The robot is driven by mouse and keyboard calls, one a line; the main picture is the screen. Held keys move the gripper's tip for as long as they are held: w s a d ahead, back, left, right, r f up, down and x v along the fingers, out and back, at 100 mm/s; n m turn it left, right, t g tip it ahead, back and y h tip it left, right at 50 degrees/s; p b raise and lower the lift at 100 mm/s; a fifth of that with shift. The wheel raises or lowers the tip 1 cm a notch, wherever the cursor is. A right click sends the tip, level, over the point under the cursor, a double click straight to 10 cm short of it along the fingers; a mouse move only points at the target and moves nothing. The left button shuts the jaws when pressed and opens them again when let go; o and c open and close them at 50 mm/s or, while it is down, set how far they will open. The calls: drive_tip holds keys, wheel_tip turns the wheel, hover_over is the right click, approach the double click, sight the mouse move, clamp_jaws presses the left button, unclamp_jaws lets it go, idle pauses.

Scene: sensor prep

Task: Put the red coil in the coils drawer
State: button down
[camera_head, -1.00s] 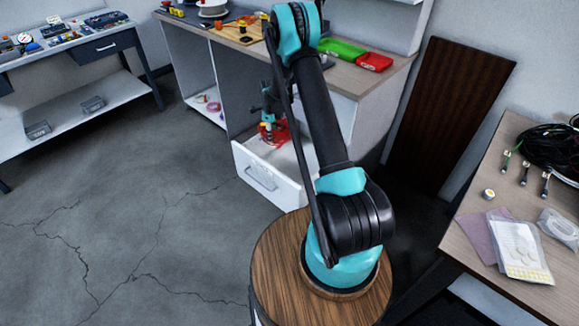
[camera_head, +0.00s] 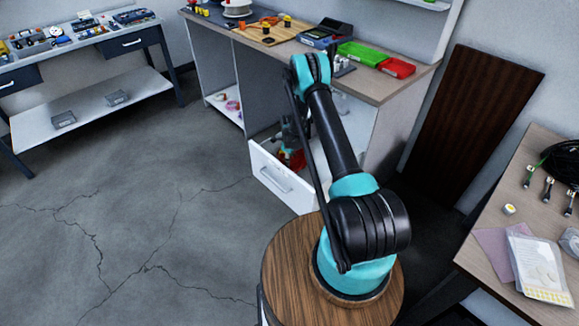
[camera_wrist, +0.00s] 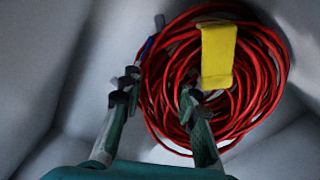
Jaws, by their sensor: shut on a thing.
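The red coil (camera_wrist: 262,85) is a bundle of looped red cable with a yellow tag (camera_wrist: 217,55) in the wrist view. My gripper (camera_wrist: 160,95) is shut on the coil's near-left loops, with its fingers on either side of them. In the head view the coil (camera_head: 293,159) is low inside an open white drawer (camera_head: 283,184), behind its front panel. My gripper (camera_head: 290,143) points down into that drawer, partly hidden by my arm. Pale drawer walls surround the coil in the wrist view. Whether the coil touches the drawer floor I cannot tell.
Above the drawer, the counter (camera_head: 285,54) holds a green bin (camera_head: 361,54), a red bin (camera_head: 397,68) and tools. An open shelf (camera_head: 228,108) lies left of the drawer. A table (camera_head: 480,218) with cables stands at the right. The floor at left is clear.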

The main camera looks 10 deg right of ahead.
drive_tip(key=shift+f, duration=1.3)
drive_tip(key=c, duration=1.1)
unclamp_jaws()
drive_tip(key=shift+c, duration=0.2)
